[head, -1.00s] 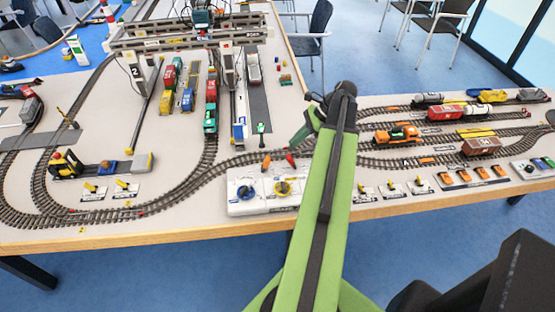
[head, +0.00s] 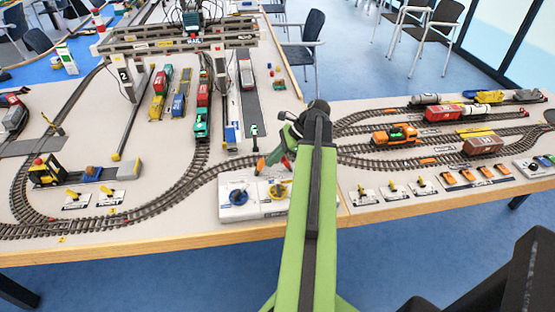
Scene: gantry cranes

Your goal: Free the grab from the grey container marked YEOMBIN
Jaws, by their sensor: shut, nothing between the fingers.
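My gripper (head: 271,158) is at the end of my green arm, shut and empty. It is just above the back edge of a white control box (head: 225,208), close to the box's orange lever (head: 261,165) and red lever (head: 285,162). I cannot tell whether it touches a lever. The box has a blue knob (head: 239,197) and a yellow knob (head: 278,190). The gantry crane (head: 165,45) marked 2 stands at the back, with a dark trolley (head: 192,19) on top. I cannot make out the grab or read YEOMBIN on any container.
Red, yellow and blue wagons (head: 160,92) and a green locomotive (head: 202,125) stand under the crane. A pale truck (head: 246,74) is on the grey lane. Small yellow-levered switches (head: 392,190) line the front right edge. Rail tracks with trains fill the right side.

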